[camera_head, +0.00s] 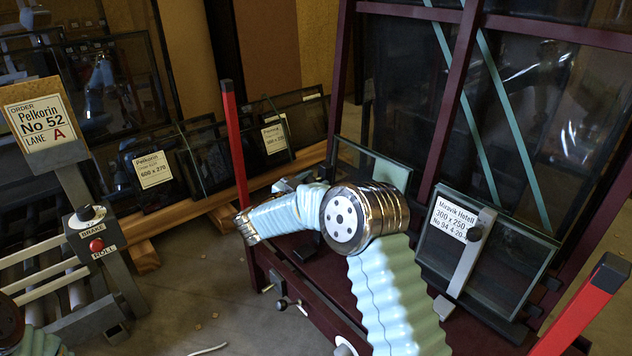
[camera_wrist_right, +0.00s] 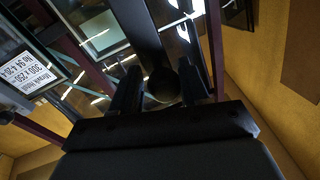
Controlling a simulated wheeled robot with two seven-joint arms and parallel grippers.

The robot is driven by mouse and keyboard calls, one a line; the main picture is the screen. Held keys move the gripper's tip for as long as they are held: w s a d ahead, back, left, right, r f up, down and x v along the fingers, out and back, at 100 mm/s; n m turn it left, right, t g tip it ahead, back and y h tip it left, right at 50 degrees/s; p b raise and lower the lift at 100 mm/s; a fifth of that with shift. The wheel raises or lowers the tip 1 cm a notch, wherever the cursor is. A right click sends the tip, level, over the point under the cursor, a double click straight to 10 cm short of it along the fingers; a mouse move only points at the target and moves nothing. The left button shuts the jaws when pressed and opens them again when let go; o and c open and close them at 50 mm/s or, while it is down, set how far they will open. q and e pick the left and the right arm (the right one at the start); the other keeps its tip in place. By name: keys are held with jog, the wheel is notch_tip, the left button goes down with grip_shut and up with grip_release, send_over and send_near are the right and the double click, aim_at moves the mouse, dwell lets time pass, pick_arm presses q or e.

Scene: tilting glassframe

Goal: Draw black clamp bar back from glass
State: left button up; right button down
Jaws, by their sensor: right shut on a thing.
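In the right wrist view, my right gripper (camera_wrist_right: 160,80) is shut on the round dark knob (camera_wrist_right: 164,84) of the black clamp bar (camera_wrist_right: 140,28), which runs up and away between the fingers. In the head view, my right arm hides this bar and most of the grip. A glass pane (camera_head: 388,172) shows partly behind my arm on the dark red frame (camera_head: 452,95). I cannot tell whether the bar touches the glass. My left gripper is out of view.
Right of my arm, a labelled pane (camera_head: 510,268) stands under a silver bar (camera_head: 468,262) with a black knob. Red posts (camera_head: 234,140) flank the frame. Labelled panes (camera_head: 152,170) lean at the back left, beyond a roller stand (camera_head: 100,250) with a brake control.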

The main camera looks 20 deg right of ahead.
jog(key=c, duration=0.8)
grip_release()
jog(key=shift+w+a+r+t, duration=0.1)
jog(key=shift+w+a+t, duration=0.05)
jog(key=shift+a, duration=0.2)
jog(key=shift+w+a+r+t, duration=0.1)
jog(key=shift+a+t, duration=0.05)
jog(key=shift+a, duration=0.2)
jog(key=shift+o, duration=0.2)
jog(key=shift+d+f, duration=0.1)
jog(key=shift+d, duration=0.05)
jog(key=shift+s, duration=0.1)
jog(key=p+v, duration=0.1)
jog(key=v, duration=1.2)
jog(key=shift+s+a, duration=0.2)
jog(key=shift+a, duration=0.15)
